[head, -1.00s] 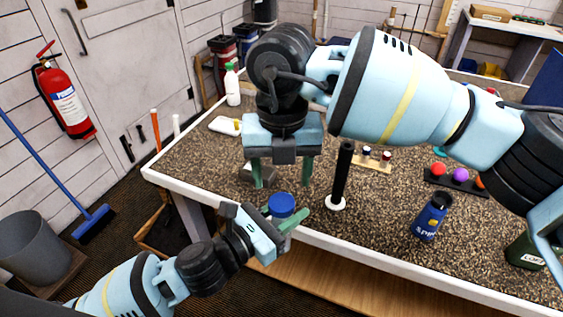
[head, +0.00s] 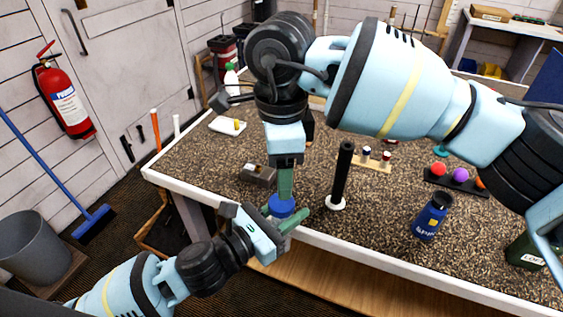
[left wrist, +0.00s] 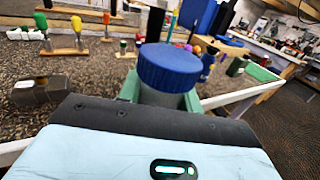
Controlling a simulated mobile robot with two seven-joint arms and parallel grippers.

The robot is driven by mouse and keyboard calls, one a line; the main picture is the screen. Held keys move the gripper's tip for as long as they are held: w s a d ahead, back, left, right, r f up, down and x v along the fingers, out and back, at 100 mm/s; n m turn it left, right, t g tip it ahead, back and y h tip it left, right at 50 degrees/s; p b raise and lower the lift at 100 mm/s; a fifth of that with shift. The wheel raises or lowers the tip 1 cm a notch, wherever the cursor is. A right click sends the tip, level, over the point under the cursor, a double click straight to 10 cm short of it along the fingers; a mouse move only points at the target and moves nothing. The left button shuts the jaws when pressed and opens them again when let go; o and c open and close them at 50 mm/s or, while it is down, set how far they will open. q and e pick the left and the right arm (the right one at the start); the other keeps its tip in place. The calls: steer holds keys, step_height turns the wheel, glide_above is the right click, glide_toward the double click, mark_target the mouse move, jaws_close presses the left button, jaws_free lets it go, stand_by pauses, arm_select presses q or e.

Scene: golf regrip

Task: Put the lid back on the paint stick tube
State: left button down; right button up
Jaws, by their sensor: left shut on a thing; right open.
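A blue ribbed lid (head: 282,206) sits on top of a grey cylindrical tube (left wrist: 168,95), at the front edge of the table. In the left wrist view the lid (left wrist: 169,68) looks level on the tube. My left gripper (head: 281,228) is shut around the tube's body, below the lid. My right gripper (head: 286,184) points down just above and behind the lid. Its fingers are open, but only one green finger shows clearly, edge-on, and the other is hidden. I cannot tell whether its tip touches the lid.
A black rod on a white base (head: 340,178) stands close to the right. A grey block (head: 257,174) lies to the left. A dark blue bottle (head: 432,216) and a rack of coloured balls (head: 457,181) stand further right. The white table edge (head: 400,266) runs along the front.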

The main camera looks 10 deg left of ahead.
mark_target(282, 202)
steer(key=n, duration=0.7)
steer(key=shift+r, duration=0.25)
steer(key=shift+f, duration=0.1)
steer(key=shift+f, duration=3.9)
steer(key=c, duration=1)
steer(key=shift+m, duration=0.7)
steer(key=shift+c, duration=0.2)
steer(key=o, duration=1.2)
